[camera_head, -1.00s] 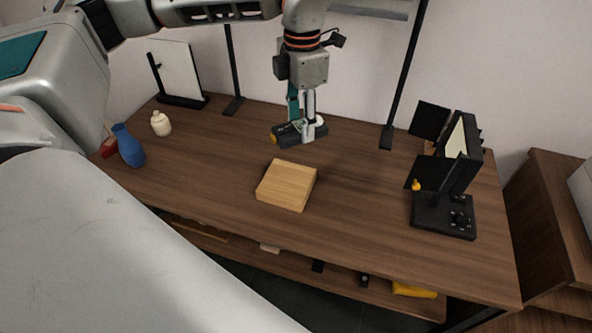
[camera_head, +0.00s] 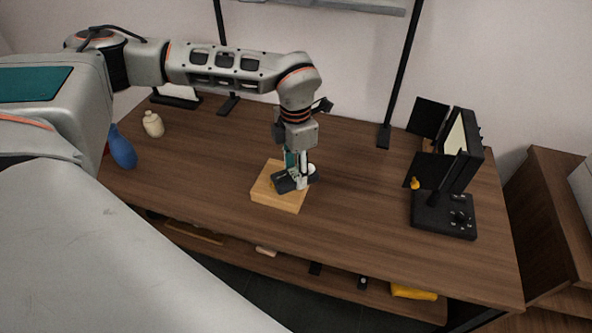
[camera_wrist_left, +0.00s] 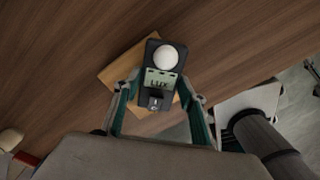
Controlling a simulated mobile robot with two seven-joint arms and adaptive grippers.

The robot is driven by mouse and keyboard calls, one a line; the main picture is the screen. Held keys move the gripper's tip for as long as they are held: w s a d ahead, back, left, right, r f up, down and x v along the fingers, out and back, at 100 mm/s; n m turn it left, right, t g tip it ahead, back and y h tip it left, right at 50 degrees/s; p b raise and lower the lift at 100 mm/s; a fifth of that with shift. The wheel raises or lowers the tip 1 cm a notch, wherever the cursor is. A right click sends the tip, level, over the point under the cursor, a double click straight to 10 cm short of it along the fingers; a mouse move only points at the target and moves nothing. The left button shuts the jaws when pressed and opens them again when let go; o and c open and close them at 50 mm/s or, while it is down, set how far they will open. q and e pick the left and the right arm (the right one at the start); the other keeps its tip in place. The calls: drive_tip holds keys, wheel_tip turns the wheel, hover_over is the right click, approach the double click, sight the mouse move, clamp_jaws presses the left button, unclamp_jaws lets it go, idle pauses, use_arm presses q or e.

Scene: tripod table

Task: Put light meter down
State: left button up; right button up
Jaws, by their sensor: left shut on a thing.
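The light meter (camera_head: 282,185) is a small dark device. In the left wrist view the light meter (camera_wrist_left: 154,98) shows a white dome and a display reading LUX. My left gripper (camera_head: 297,181) points down and is shut on it, with one finger on each side of its body. The meter is over the pale wooden block (camera_head: 273,199); I cannot tell whether it touches the block's top. The block also shows beneath the meter in the left wrist view (camera_wrist_left: 119,73). My right gripper is not in view.
The brown table (camera_head: 350,225) is clear around the block. A black device with an upright panel (camera_head: 443,217) stands at the right. A blue vase (camera_head: 123,152) and a cream jar (camera_head: 153,124) stand at the left. Black posts (camera_head: 397,85) rise at the back.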

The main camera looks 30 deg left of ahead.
sight(295, 175)
use_arm(q)
drive_tip(key=shift+f, duration=0.15)
drive_tip(key=o, duration=1.2)
drive_tip(key=shift+f, duration=0.1)
drive_tip(key=shift+r, duration=0.35)
wheel_tip(295, 175, up, 12)
drive_tip(key=p, duration=0.1)
drive_tip(key=shift+f, duration=0.15)
